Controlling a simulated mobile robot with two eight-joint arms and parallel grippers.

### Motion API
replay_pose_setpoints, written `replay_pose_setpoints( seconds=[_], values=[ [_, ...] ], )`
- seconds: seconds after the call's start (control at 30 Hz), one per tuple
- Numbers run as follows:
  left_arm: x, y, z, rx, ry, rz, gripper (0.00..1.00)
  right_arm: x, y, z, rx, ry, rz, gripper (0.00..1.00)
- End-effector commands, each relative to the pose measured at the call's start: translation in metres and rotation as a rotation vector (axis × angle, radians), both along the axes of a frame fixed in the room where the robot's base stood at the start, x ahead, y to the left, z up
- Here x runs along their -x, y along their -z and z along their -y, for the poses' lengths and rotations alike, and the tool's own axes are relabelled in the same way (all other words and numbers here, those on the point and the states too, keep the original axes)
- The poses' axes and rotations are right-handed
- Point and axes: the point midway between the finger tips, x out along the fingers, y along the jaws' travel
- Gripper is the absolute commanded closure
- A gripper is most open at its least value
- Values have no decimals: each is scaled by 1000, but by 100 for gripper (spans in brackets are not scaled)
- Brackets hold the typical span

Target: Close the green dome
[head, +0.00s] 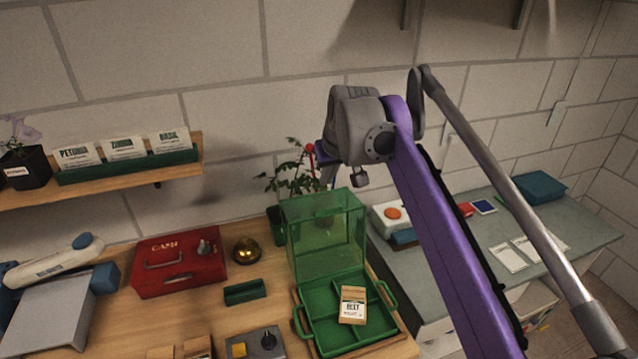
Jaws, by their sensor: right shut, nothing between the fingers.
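The green dome (318,238) is a clear green, box-like lid. It stands open and upright at the back edge of the green tray (301,318), whose compartments lie uncovered. A seed packet marked BEET (352,306) lies in the tray. My purple right arm comes in from the lower right and reaches over the tray's right side. My right gripper (327,224) is shut and empty, at the far side of the dome. It is mostly hidden by my wrist and the tinted lid, so I cannot tell whether it touches the lid. My left gripper is out of view.
A potted plant (290,180) stands behind the dome. A red cash box (178,262), a brass bell (246,250) and a small green holder (244,291) are left of the tray. A grey side counter (560,235) lies to the right. A shelf (110,184) hangs at upper left.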

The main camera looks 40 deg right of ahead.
Motion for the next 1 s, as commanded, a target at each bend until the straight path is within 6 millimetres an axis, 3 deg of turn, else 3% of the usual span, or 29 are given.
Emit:
replay_pose_setpoints(
  seconds=[0.43, 0.7, 1.0],
  values=[
    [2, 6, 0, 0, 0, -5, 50, -42, 82, 12, -1, -1, -1, 100],
    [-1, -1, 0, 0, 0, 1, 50, -8, 73, 1, -1, -1, -3, 100],
    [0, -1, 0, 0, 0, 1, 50, -1, 75, -1, -3, -3, -6, 100]
  ],
)
